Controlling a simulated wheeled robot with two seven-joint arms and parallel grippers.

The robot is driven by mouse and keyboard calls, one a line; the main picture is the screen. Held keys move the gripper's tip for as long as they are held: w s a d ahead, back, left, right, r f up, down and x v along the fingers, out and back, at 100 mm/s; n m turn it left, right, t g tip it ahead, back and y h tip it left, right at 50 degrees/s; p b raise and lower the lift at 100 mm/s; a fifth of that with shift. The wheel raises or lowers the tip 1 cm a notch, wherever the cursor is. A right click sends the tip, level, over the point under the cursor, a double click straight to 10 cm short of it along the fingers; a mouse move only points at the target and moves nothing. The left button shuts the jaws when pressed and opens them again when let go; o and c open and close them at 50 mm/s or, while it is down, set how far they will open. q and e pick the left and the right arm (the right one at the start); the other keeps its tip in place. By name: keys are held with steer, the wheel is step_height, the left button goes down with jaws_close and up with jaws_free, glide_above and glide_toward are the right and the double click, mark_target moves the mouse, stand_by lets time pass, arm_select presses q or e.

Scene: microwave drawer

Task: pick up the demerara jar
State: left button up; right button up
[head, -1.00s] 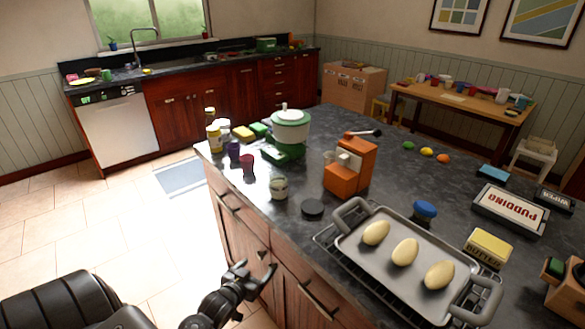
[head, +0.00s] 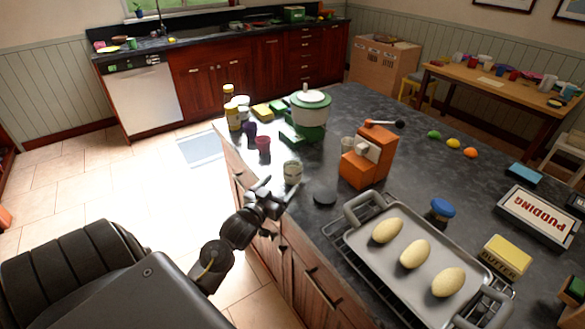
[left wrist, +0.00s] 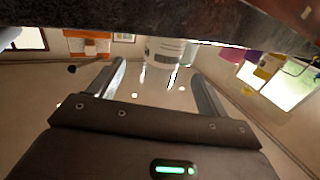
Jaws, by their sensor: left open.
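A small glass jar with a pale label (head: 292,172), which I take for the demerara jar, stands upright near the left edge of the island counter. Its label is too small to read. My left gripper (head: 277,192) is open and empty, just in front of the jar at the counter's edge. In the left wrist view, which is upside down, the jar (left wrist: 166,50) shows beyond and between the two spread fingers (left wrist: 160,80). The jar appears to be ahead of the fingertips. My right gripper is not in view.
A dark round disc (head: 325,197) lies right of the jar. An orange machine (head: 366,160) stands behind it. A dark red cup (head: 263,145) and a green-white pot (head: 309,112) stand farther back. A baking tray (head: 372,262) with yellow oval items fills the near counter.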

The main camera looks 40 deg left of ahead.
mark_target(288, 174)
arm_select(q)
steer(key=shift+w+a, duration=0.1)
steer(key=shift+w, duration=0.6)
steer(key=shift+w+f, duration=0.1)
steer(key=shift+w, duration=0.05)
steer(key=shift+a, duration=0.1)
steer(key=w+p, duration=0.1)
steer(key=w, duration=0.1)
steer(key=w+a+p, duration=0.1)
steer(key=w, duration=0.2)
steer(key=shift+a, duration=0.1)
steer(key=shift+s, duration=0.15)
steer(key=shift+c, duration=0.4)
steer(key=c, duration=1)
steer(key=shift+c, duration=0.2)
